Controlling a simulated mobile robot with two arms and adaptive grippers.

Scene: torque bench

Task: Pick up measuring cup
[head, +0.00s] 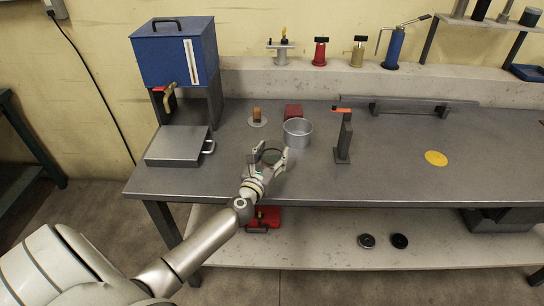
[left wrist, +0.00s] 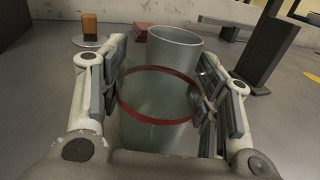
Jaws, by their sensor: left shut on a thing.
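A clear measuring cup with a red rim (left wrist: 157,112) stands upright between the fingers of my left gripper (left wrist: 163,95) in the left wrist view. The pads press on its two sides, and the gripper is shut on it. In the head view my left gripper (head: 270,156) is at the bench's front left part, and the cup shows only as a dark ring between the fingers. I cannot tell whether the cup touches the bench. My right gripper is not in view.
A grey metal pot (head: 298,132) stands just behind the cup, with a red block (head: 293,111) beyond it. A dark upright stand (head: 344,140) is to the right. A flat grey box (head: 178,147) is to the left. The bench (head: 390,175) is clear at front right.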

